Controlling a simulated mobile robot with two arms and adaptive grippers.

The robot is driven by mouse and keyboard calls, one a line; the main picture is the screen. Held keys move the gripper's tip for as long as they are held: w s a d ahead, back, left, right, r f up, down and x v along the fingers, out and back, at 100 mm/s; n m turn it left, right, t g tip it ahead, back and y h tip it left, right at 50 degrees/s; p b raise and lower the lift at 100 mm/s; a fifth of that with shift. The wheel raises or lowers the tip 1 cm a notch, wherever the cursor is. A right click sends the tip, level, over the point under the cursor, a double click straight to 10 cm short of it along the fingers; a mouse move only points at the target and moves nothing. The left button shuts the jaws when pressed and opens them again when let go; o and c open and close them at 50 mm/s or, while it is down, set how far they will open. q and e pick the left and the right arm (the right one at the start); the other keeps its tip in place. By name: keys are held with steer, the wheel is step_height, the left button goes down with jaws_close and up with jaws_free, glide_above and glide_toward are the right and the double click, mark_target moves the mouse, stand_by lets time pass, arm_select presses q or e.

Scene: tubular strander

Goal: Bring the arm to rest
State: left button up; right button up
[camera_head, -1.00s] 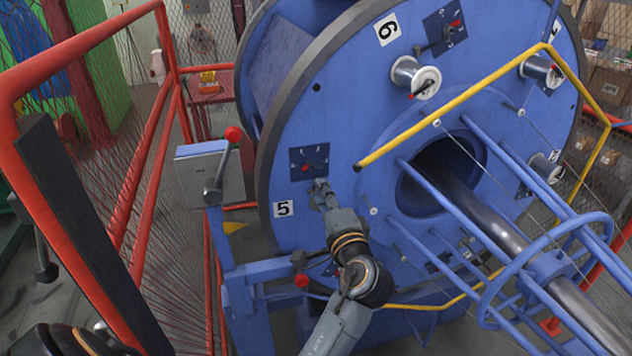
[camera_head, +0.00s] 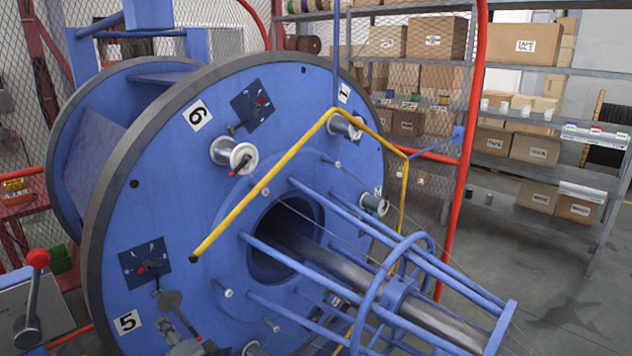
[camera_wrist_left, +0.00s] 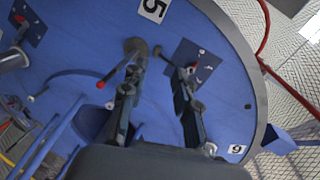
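The big blue strander wheel (camera_head: 330,110) fills the left and middle of the head view. My right gripper is out of both views.
A yellow bent rail (camera_head: 262,188) and blue bars (camera_head: 350,225) stand out from the wheel. A red-knobbed lever (camera_head: 36,280) stands at the left. Red fence posts (camera_head: 468,130) and shelves with boxes (camera_head: 530,145) are behind. Grey floor (camera_head: 560,270) at the right is clear.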

arm_select(q)
steer(key=s+d+f+n+g+h, duration=0.25)
steer(key=s+f+h, duration=0.35)
steer(key=s+f, duration=0.65)
steer(key=s+d+f+n+g+h, duration=0.1)
steer(key=s+d+f+g+h, duration=0.15)
steer(key=s, duration=0.35)
steer(key=s+d+f+n+g+h, duration=0.1)
steer(key=s+d+f+g+h, duration=0.1)
steer(key=s+d+f+h, duration=0.3)
step_height(320, 180, down, 26)
steer(key=s+g+y, duration=0.1)
steer(key=s+y, duration=0.1)
steer(key=s, duration=0.1)
steer(key=s+a+f, duration=0.2)
steer(key=s+f, duration=0.6)
steer(key=s+a+f+g, duration=0.1)
steer(key=s+a+f, duration=0.1)
steer(key=s+f, duration=0.5)
steer(key=shift+s+f+g, duration=0.3)
steer(key=shift+s+f, duration=0.1)
steer(key=shift+s, duration=0.25)
